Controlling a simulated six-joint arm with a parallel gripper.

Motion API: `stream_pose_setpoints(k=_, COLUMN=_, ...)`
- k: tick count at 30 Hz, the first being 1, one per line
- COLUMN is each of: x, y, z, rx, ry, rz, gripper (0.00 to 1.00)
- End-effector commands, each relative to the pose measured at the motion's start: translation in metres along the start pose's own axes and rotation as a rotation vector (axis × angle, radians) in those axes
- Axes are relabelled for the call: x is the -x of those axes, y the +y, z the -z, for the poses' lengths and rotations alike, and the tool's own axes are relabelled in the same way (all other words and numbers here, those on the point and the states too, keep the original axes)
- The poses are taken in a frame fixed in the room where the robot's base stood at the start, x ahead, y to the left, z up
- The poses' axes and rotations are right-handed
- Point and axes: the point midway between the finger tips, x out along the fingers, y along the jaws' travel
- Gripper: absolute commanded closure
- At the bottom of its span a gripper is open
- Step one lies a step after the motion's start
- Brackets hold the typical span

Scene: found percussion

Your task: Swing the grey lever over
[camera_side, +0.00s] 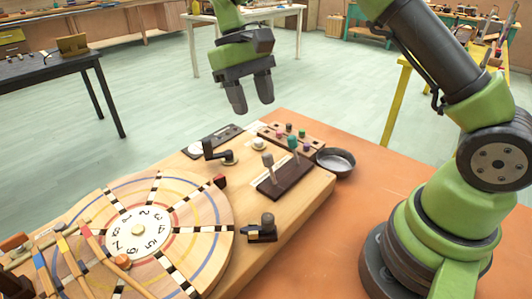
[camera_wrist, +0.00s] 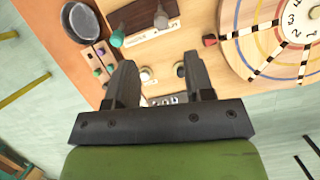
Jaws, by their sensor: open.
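The grey lever (camera_side: 268,161) is a stick with a grey knob on a dark brown base (camera_side: 284,182), beside a teal-knobbed lever (camera_side: 293,145). It stands close to upright in the side view. In the wrist view the grey knob (camera_wrist: 160,19) shows at the top centre, beyond my fingertips, and the teal knob (camera_wrist: 117,38) is to its left. My gripper (camera_side: 250,100) is open and empty, pointing down, well above the far edge of the wooden board. Its two fingers also show in the wrist view (camera_wrist: 160,65), apart from both levers.
A black crank handle (camera_side: 214,154) stands near the board's far edge. A row of coloured pegs (camera_side: 289,130) and a metal bowl (camera_side: 335,161) lie beyond the levers. A big numbered wheel (camera_side: 205,207) and a dark-knobbed slider (camera_side: 265,229) are nearer. Air around my gripper is clear.

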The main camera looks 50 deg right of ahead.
Motion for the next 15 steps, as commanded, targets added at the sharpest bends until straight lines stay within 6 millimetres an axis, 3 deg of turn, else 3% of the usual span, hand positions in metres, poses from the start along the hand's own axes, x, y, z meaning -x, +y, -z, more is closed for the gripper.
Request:
stream_pose_setpoints(k=10, x=-0.028, y=-0.002, z=0.009, rx=-0.003, ry=-0.052, rz=-0.019, gripper=0.52)
stream_pose_setpoints(k=15, x=-0.055, y=-0.002, z=0.008, rx=-0.004, ry=-0.052, rz=-0.018, gripper=0.52)
